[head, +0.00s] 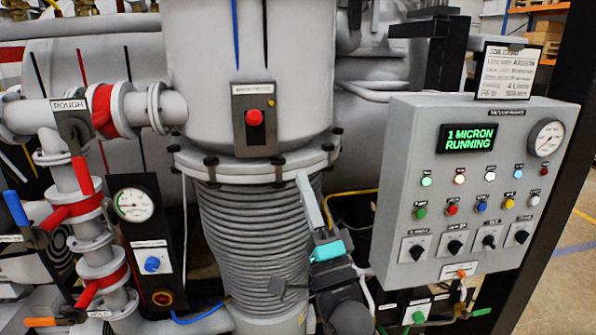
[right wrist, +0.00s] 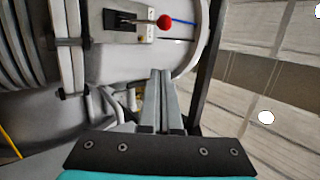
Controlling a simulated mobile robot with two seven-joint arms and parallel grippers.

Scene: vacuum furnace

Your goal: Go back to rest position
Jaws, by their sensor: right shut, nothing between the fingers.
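My right gripper (head: 303,180) rises from the bottom middle of the head view, in front of the ribbed bellows column and left of the control panel. Its grey fingers point up and its teal part shows below them. In the right wrist view the two fingers (right wrist: 162,74) lie side by side, shut, with nothing between them. The fingers look apart from the equipment, though the exact gap cannot be told. My left gripper is not in view.
The grey control panel (head: 395,180) stands close on the right, its display reading "1 MICRON RUNNING". The ribbed bellows (head: 250,235) is behind the gripper. Valve pipes with red and blue handles (head: 75,210) and a dark gauge panel (head: 147,185) fill the left. Open floor (head: 575,240) shows far right.

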